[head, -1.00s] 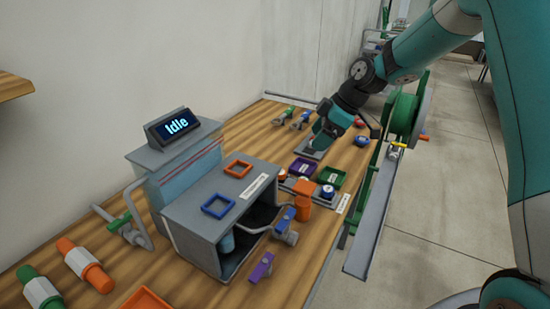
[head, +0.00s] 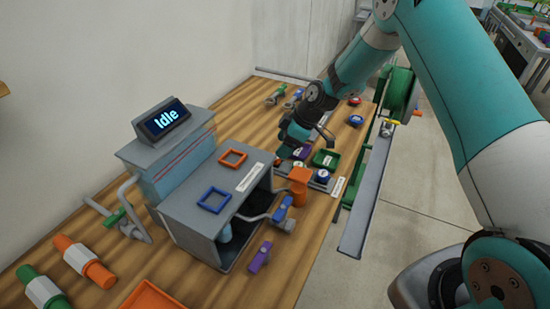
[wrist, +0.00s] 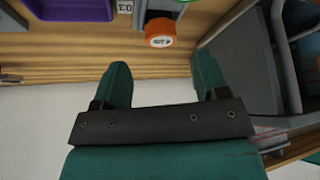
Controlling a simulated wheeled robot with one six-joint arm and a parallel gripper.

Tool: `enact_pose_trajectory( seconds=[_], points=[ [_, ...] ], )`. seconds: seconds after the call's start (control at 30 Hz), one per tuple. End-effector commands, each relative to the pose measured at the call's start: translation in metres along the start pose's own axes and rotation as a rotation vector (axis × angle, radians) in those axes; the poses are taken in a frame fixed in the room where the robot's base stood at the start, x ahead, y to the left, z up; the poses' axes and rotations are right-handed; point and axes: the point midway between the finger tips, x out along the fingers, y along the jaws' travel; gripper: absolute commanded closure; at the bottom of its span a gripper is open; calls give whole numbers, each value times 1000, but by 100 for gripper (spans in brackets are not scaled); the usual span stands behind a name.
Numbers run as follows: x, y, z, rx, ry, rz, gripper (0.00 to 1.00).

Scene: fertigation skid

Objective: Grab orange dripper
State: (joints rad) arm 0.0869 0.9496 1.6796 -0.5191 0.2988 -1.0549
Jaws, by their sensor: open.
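The orange dripper (wrist: 160,32), a small round orange piece with a pale label on its face, shows near the top middle of the wrist view. It lies ahead of my gripper (wrist: 162,64), roughly in line with the gap between the fingers. My gripper is open, with nothing between its fingers. In the head view my gripper (head: 288,148) hangs beside the purple and green trays.
A green tray (head: 326,158) and a blue-and-white round piece (head: 323,176) are close to my gripper. A red round piece (head: 354,101) and a blue one (head: 356,120) lie farther back.

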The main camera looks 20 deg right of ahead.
Motion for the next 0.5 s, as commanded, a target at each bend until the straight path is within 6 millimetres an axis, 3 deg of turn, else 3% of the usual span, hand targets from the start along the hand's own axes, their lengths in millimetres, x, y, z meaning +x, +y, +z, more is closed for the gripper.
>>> enact_pose_trajectory(
  seconds=[0.3,0.5],
  points=[
    [41,-3,2,-1,0,-3,33],
    [50,-2,3,0,1,0,33]
  ],
)
